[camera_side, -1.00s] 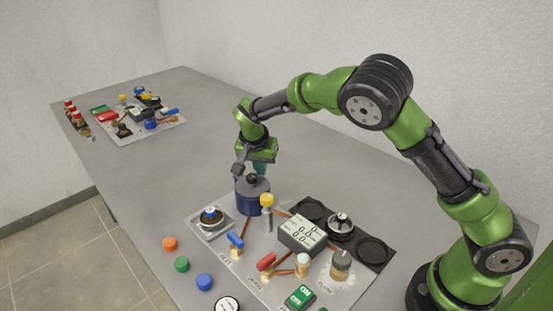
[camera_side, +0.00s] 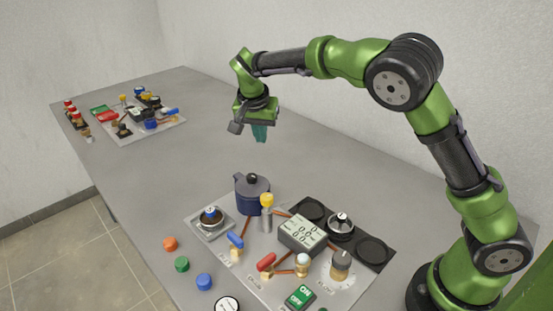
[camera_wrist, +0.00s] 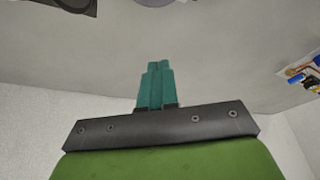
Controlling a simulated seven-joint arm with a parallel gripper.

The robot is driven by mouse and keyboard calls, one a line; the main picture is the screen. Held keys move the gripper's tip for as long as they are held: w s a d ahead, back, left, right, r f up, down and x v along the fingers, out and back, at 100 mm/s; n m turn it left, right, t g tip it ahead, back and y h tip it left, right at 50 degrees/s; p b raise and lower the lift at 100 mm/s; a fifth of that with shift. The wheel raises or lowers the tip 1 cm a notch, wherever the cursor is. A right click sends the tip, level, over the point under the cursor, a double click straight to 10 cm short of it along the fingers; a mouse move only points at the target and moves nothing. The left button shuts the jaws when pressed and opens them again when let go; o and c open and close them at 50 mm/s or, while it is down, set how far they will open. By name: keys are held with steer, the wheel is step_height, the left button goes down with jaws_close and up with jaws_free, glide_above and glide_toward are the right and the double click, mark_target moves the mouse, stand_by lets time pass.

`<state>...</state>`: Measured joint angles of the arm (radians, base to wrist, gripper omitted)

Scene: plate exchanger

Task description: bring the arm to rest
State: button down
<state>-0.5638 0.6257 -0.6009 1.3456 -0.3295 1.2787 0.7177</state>
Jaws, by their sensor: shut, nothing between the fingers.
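My gripper (camera_side: 259,134) hangs in the air above and behind the blue pot, with its teal fingers pointing down. In the wrist view the fingers (camera_wrist: 157,70) are together with nothing between them. The blue pot (camera_side: 252,195), with its lid and dark knob, stands at the back edge of the near panel (camera_side: 221,258). My gripper is well clear of the pot and touches nothing.
The near panel carries a grey display box (camera_side: 303,235), a red-handled valve (camera_side: 266,262), a blue-handled valve (camera_side: 236,243) and a green switch (camera_side: 300,297). Loose orange (camera_side: 170,243), green and blue caps lie left of it. A second panel (camera_side: 150,132) lies far left. The table between is clear.

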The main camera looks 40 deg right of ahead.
steer(key=s+r+n+t+y, duration=0.2)
steer(key=s+r+n, duration=0.1)
steer(key=s, duration=1.1)
steer(key=s+r+n+t+y, duration=0.3)
steer(key=s+r+n, duration=0.1)
steer(key=s, duration=1)
steer(key=shift+s+a+r, duration=0.15)
steer(key=shift+s+a, duration=0.05)
steer(key=c, duration=1.8)
jaws_free()
